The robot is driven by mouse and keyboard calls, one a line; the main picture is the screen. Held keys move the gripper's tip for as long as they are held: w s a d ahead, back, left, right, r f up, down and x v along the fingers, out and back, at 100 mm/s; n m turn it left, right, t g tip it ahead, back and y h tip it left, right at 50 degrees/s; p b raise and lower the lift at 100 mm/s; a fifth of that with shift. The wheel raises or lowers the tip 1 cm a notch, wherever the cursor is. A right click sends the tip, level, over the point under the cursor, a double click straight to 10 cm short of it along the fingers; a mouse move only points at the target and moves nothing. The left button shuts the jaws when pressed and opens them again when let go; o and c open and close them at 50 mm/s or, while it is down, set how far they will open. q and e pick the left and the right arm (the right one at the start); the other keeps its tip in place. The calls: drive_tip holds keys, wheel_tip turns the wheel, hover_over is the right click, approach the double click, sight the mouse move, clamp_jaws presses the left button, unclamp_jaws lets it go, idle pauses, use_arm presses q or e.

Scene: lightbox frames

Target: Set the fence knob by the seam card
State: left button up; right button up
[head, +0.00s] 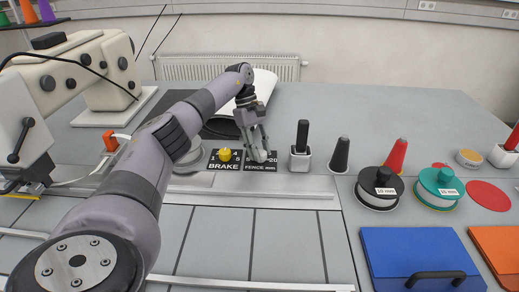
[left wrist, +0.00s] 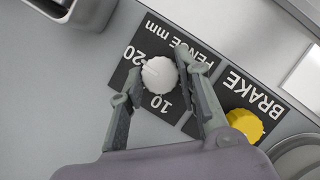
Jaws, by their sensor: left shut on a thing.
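The fence knob is white and round and stands on a black plate (left wrist: 127,66) lettered FENCE mm. It shows between my fingers in the left wrist view (left wrist: 159,74), with the numbers 20 and 10 readable beside it. My left gripper (head: 259,153) comes down over this plate in the head view and is shut on the fence knob, its fingers (left wrist: 163,84) on either side. The knob's pointer mark cannot be made out. A yellow knob (head: 225,154) sits on the BRAKE plate just left. I cannot make out a seam card. My right gripper is out of view.
A cream sewing machine (head: 105,62) stands at the left.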

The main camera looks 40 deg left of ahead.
use_arm(q)
drive_tip(key=o, duration=1.1)
drive_tip(key=shift+v, duration=3.75)
